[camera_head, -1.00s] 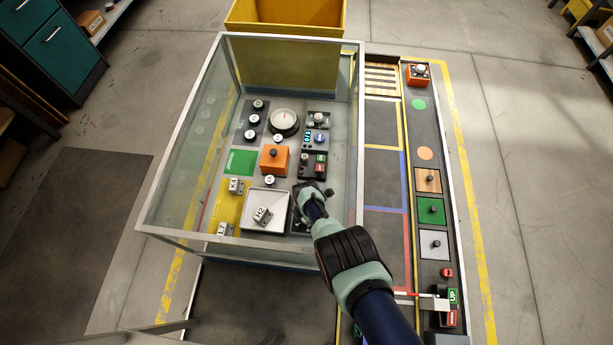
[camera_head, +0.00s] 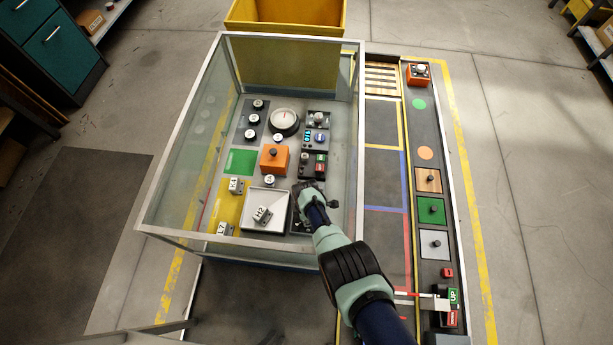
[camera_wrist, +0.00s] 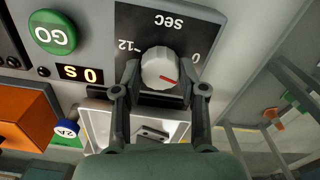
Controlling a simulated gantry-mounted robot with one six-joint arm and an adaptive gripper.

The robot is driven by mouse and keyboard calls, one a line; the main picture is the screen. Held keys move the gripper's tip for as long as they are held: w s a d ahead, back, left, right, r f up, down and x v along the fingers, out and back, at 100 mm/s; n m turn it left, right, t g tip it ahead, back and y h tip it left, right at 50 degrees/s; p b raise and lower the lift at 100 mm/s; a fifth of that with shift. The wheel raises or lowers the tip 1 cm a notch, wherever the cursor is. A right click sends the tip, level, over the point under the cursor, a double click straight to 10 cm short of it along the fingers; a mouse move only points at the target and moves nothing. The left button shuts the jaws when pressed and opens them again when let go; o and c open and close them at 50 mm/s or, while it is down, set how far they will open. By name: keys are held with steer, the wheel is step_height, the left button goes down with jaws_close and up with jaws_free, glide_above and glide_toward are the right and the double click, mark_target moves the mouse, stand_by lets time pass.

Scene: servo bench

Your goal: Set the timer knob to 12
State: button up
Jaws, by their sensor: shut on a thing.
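My gripper (camera_wrist: 163,85) is shut on the knob, one finger on each side. In the head view my gripper (camera_head: 304,192) is over the panel inside the glass-walled case and hides the knob.
A green GO button (camera_wrist: 53,32) and a display (camera_wrist: 80,73) reading 0 s are beside the panel. A white tray (camera_head: 283,197) with a tagged block is left of my gripper. An orange box (camera_head: 274,158) stands behind. The case's glass wall and rim (camera_head: 358,200) are close on the right.

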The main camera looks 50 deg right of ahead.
steer(key=shift+f, duration=0.1)
steer(key=o, duration=1.1)
steer(key=shift+o, duration=0.2)
steer(key=shift+w+d+r, duration=0.1)
steer(key=shift+r, duration=0.45)
step_height(320, 180, up, 11)
